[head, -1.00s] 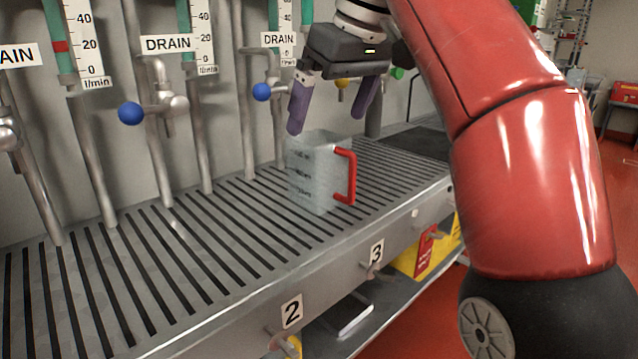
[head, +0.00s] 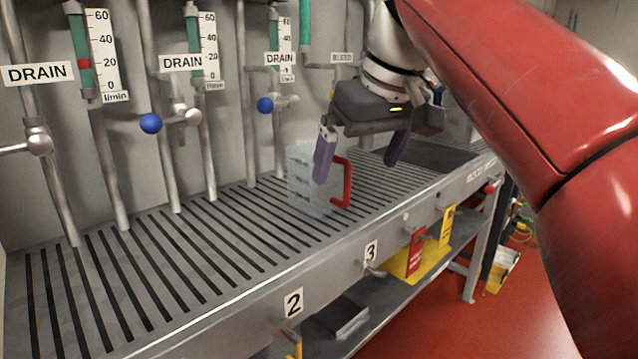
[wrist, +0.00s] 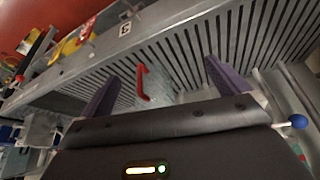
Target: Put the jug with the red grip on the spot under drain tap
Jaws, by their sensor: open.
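The clear jug with the red grip (head: 306,186) stands upright on the slatted drain grate (head: 240,225), toward the back, its grip facing right. In the wrist view its red grip (wrist: 143,84) shows between the two fingers. My gripper (head: 358,160) is open, its purple fingers apart. In the head view the left finger overlaps the jug beside the red grip and the right finger is right of it; I cannot tell whether they touch. Drain taps line the back wall, one with a blue knob (head: 151,123) and another with a blue knob (head: 265,105) near the jug.
Flow gauges (head: 102,55) and pipes rise along the back wall. The grate is bare left of the jug. Number plates 2 (head: 293,303) and 3 (head: 371,251) mark the front edge. Red and yellow tags hang below it at right. My red arm fills the right side.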

